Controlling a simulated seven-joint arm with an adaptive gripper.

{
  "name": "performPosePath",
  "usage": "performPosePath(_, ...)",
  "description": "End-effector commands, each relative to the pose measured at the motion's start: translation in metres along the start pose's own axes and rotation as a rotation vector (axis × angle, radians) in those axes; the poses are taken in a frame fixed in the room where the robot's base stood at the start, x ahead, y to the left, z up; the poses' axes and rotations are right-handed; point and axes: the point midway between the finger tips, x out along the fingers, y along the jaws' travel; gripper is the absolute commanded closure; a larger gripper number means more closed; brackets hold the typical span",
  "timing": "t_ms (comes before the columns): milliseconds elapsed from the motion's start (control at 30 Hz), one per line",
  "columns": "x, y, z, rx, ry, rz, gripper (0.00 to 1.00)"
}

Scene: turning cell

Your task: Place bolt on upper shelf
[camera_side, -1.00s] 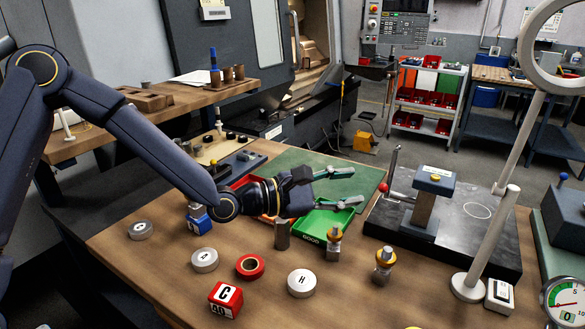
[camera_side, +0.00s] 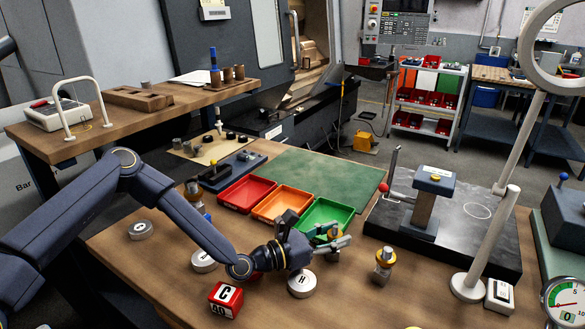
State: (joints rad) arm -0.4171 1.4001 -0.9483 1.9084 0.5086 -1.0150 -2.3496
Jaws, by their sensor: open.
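No part is clearly recognisable as a bolt. A small upright metal piece with an orange collar (camera_side: 384,264) stands on the bench at right. A similar piece (camera_side: 333,231) is mostly hidden behind my gripper's fingers, in front of the green tray. My gripper (camera_side: 332,241) is open, low over the bench, its fingers pointing right around or beside that second piece; I cannot tell which. The raised wooden shelf (camera_side: 150,122) is at back left, bearing a wooden block, several brown cylinders and a white device.
Red (camera_side: 247,207), orange (camera_side: 275,219) and green (camera_side: 348,226) trays lie behind my gripper. The H disc (camera_side: 302,284) and red C block (camera_side: 226,298) are in front. A black plate with a press (camera_side: 434,190) and a lamp post (camera_side: 487,240) stand at right. The green mat (camera_side: 325,172) is clear.

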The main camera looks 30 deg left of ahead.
Motion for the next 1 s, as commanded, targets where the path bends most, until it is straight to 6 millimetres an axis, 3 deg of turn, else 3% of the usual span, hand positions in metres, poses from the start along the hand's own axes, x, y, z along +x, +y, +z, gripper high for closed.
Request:
performPosePath(133, 0.021, -0.001, 0.005, 0.005, -0.008, 0.0, 0.57)
performPosePath(433, 0.025, 0.0, 0.005, 0.002, -0.007, 0.0, 0.58)
performPosePath(833, 0.025, 0.0, 0.005, 0.003, -0.007, 0.0, 0.99)
performPosePath(1000, 0.025, 0.0, 0.005, 0.003, -0.007, 0.0, 1.0)
